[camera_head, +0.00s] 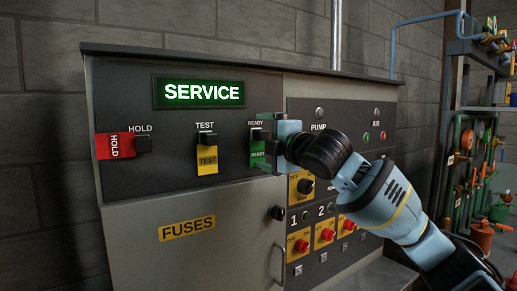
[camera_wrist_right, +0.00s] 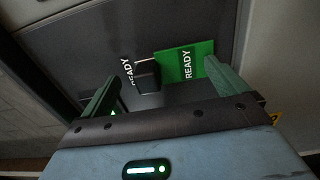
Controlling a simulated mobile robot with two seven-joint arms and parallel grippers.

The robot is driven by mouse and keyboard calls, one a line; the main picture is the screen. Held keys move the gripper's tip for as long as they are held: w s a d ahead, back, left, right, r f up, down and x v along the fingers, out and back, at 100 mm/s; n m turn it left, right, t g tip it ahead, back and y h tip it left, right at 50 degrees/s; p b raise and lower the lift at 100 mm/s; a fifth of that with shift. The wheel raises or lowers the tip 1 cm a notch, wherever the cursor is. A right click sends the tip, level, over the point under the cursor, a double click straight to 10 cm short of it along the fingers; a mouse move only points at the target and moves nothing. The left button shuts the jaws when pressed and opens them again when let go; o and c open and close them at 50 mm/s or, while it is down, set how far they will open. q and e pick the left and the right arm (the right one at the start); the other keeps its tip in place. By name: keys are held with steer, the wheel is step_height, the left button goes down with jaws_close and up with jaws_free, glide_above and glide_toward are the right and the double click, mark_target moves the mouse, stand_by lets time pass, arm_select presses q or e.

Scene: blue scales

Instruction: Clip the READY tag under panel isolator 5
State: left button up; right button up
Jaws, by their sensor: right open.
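The green READY tag (camera_head: 257,155) hangs from a black clip under the READY label on the panel's upper right. The right wrist view shows the tag (camera_wrist_right: 178,62) beside its black clip (camera_wrist_right: 147,76). My right gripper (camera_head: 265,143) is at the tag and partly covers it in the head view. In the right wrist view the gripper (camera_wrist_right: 163,73) is open, with the tag and clip between its spread fingers. Isolators 1 (camera_head: 298,245) and 2 (camera_head: 324,236) show red knobs on yellow plates. I cannot make out an isolator marked 5; my right arm covers part of that area.
A red HOLD tag (camera_head: 115,146) and a yellow TEST tag (camera_head: 207,160) hang further left. A green-lit display (camera_head: 200,92) reads SERVICE. A FUSES door (camera_head: 185,258) with a handle is below. A rack of tools (camera_head: 478,165) stands at the right.

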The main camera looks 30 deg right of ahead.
steer(key=shift+f, duration=0.15)
steer(key=shift+r, duration=0.2)
steer(key=c, duration=1.2)
steer(key=shift+w+a+f, duration=0.1)
steer(key=shift+w+f, duration=0.05)
steer(key=shift+f, duration=0.05)
steer(key=c, duration=0.7)
jaws_close()
steer(key=shift+s, duration=0.3)
steer(key=shift+s+d+r, duration=0.1)
steer(key=shift+s+d, duration=0.1)
steer(key=shift+s, duration=1.2)
steer(key=shift+s+d+r, duration=0.1)
steer(key=shift+s+d, duration=0.05)
steer(key=shift+s, duration=1.2)
